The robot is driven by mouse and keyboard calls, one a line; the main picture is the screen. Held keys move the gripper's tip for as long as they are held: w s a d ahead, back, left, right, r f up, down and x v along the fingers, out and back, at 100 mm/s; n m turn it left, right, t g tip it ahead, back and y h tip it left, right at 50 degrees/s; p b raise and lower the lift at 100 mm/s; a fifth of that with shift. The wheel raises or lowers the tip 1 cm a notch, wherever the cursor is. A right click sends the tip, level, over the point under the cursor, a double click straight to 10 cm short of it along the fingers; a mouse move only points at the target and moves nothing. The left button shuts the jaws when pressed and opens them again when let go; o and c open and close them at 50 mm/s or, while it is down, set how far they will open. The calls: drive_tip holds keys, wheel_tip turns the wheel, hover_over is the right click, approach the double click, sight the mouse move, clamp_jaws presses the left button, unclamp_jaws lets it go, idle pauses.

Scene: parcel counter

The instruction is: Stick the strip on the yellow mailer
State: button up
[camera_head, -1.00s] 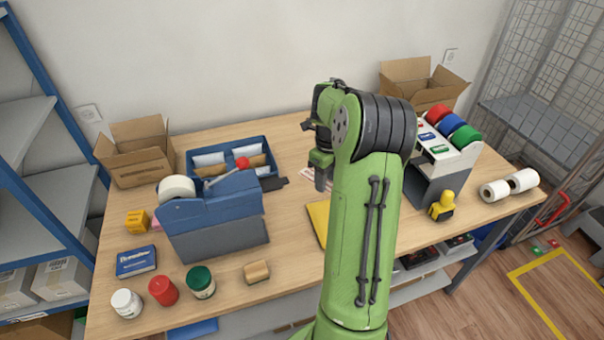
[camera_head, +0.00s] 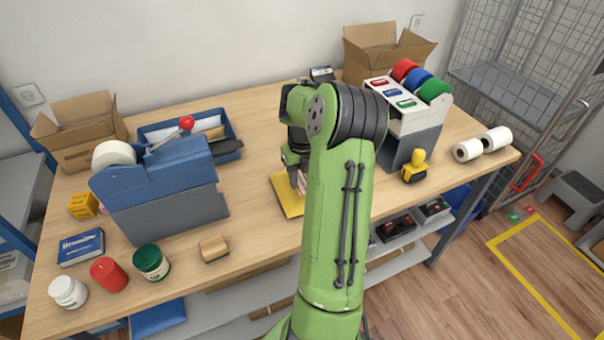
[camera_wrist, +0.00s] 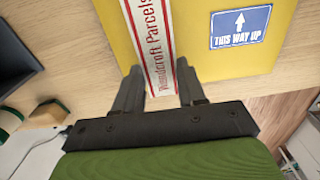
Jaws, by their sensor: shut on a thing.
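The yellow mailer (camera_head: 287,197) lies on the table, partly hidden behind my arm in the head view. In the wrist view the mailer (camera_wrist: 205,60) fills the upper middle and bears a blue "THIS WAY UP" label (camera_wrist: 240,27). My gripper (camera_wrist: 160,84) is shut on a white strip (camera_wrist: 154,38) with red edges and the words "Woodcroft Parcels". The strip shows over the mailer; I cannot tell whether it touches it. In the head view my gripper (camera_head: 297,184) is at the mailer, and the strip (camera_head: 301,182) shows only in part.
A blue tape dispenser (camera_head: 160,180) stands to the left. A stand with coloured rolls (camera_head: 415,120) and a yellow-handled stamp (camera_head: 415,166) stand to the right. A wooden block (camera_head: 214,249) lies near the front edge. The table between dispenser and mailer is clear.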

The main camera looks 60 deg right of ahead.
sight(302, 183)
wheel_tip(302, 183, down, 2)
drive_tip(key=shift+f+b, duration=0.25)
drive_tip(key=shift+b, duration=0.5)
drive_tip(key=shift+r, duration=0.1)
drive_tip(key=o, duration=0.8)
drive_tip(key=shift+c, duration=0.2)
drive_tip(key=shift+r+p, duration=2)
drive_tip(key=shift+r, duration=0.8)
